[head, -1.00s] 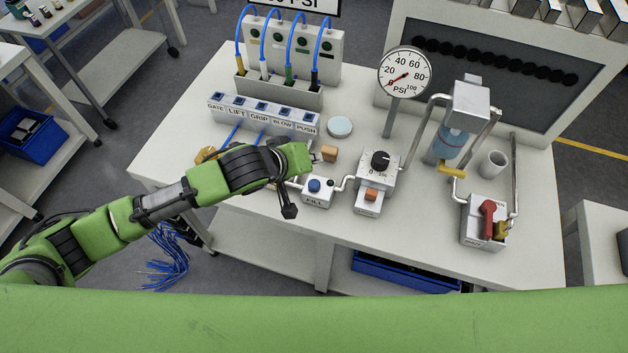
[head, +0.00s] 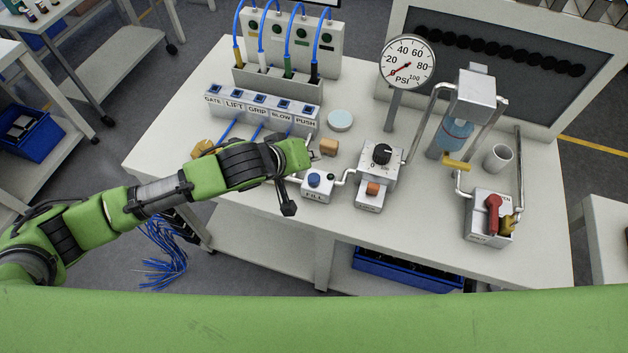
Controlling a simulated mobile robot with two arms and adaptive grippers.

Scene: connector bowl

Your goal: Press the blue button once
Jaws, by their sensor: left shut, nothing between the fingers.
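The blue button (head: 314,179) sits on top of a small white box labelled FILL (head: 317,194) near the table's front edge. It stands clear in view, and nothing touches it. My left gripper (head: 288,208) is shut and empty, pointing down just left of the FILL box and near the table's front edge. The fingertips look apart from the button; their exact height above the table is hard to tell. My right gripper is not in view.
Right of the FILL box stand a dial box (head: 380,162) and an orange button (head: 373,189). A pressure gauge (head: 407,62) points near zero. A red-handled valve box (head: 490,222) is at the right. A tan block (head: 328,147) and round pale disc (head: 340,120) lie behind.

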